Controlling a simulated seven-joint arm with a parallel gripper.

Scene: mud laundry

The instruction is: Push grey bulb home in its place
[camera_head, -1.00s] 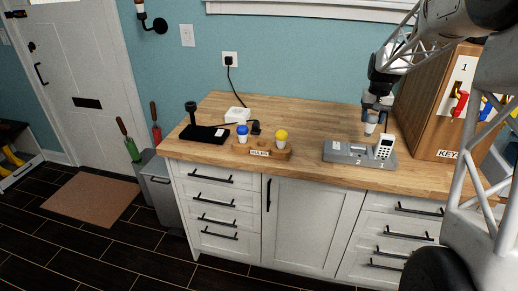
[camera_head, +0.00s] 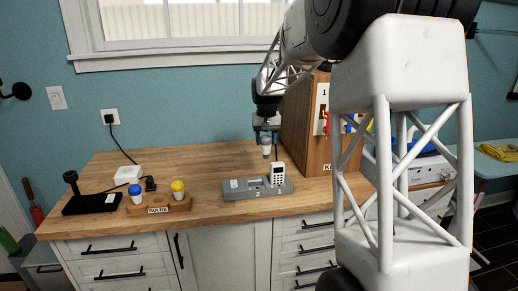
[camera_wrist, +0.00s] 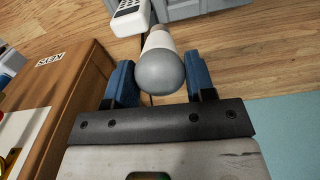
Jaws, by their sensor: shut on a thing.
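The grey bulb (camera_wrist: 160,70) is between the blue fingers of my gripper (camera_wrist: 160,85) in the wrist view. Its grey dome faces the camera and its white part points away. In the head view my gripper (camera_head: 266,138) holds the bulb (camera_head: 266,150) above the counter, behind the grey dock. The wooden bulb holder, marked BULBS (camera_head: 158,209), stands to the left, well apart from my gripper. It carries a blue-topped bulb (camera_head: 135,189) and a yellow-topped bulb (camera_head: 178,186). Any empty socket in it is hard to make out.
A grey dock (camera_head: 240,195) numbered 1 and 2 bears a white handset (camera_head: 278,173) close to my gripper. A wooden key cabinet (camera_head: 299,125) stands to the right. A black stand (camera_head: 92,204) and white box (camera_head: 128,174) are at left. The counter (camera_head: 205,172) between is clear.

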